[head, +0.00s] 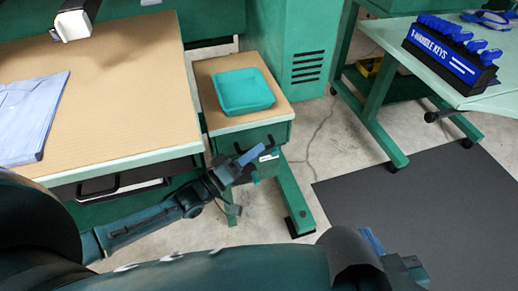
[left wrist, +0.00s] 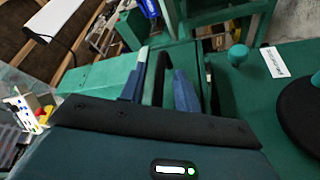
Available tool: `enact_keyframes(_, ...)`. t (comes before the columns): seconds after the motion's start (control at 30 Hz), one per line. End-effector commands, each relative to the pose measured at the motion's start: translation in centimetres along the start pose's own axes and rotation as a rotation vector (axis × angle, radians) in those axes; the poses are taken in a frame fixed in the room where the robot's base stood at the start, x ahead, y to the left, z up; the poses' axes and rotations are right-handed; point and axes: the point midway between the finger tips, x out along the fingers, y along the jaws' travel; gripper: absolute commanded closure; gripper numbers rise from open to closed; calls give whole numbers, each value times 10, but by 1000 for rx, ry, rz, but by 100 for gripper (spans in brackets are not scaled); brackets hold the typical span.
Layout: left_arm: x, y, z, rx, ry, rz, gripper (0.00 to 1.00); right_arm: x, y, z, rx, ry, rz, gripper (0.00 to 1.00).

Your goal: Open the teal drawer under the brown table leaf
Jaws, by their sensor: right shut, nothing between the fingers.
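The brown table leaf (head: 208,77) has a teal drawer (head: 287,133) under it, with a white label (head: 268,157) on its front. The drawer looks closed. My left gripper (head: 246,164) is at the drawer front. My right gripper (head: 388,251) is low in the head view, away from the drawer, shut and empty.
A teal tray (head: 243,92) stands on the leaf. The larger brown table (head: 110,100) at left carries folded blue cloth (head: 30,115). A green bench (head: 400,50) with a black key rack (head: 450,60) stands at right. A dark mat (head: 430,205) lies on open floor.

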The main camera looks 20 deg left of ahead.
Motion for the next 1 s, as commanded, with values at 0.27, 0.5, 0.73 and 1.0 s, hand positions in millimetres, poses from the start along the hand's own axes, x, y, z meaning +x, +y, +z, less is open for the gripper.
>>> enact_keyframes(0.27, 20, 0, 0, 0, 0, 0, 67, 1, -1, 3, -6, -6, -3, 100)
enact_keyframes(0.5, 20, 0, 0, 0, 0, -1, 67, 2, -1, 3, -7, -7, -4, 100)
enact_keyframes(0.73, 20, 0, 0, 0, 0, 0, 86, 2, -1, 2, -8, -4, -3, 100)
enact_keyframes(1.0, 20, 0, 0, 0, 0, 0, 100, 2, -1, 2, -8, -3, -4, 100)
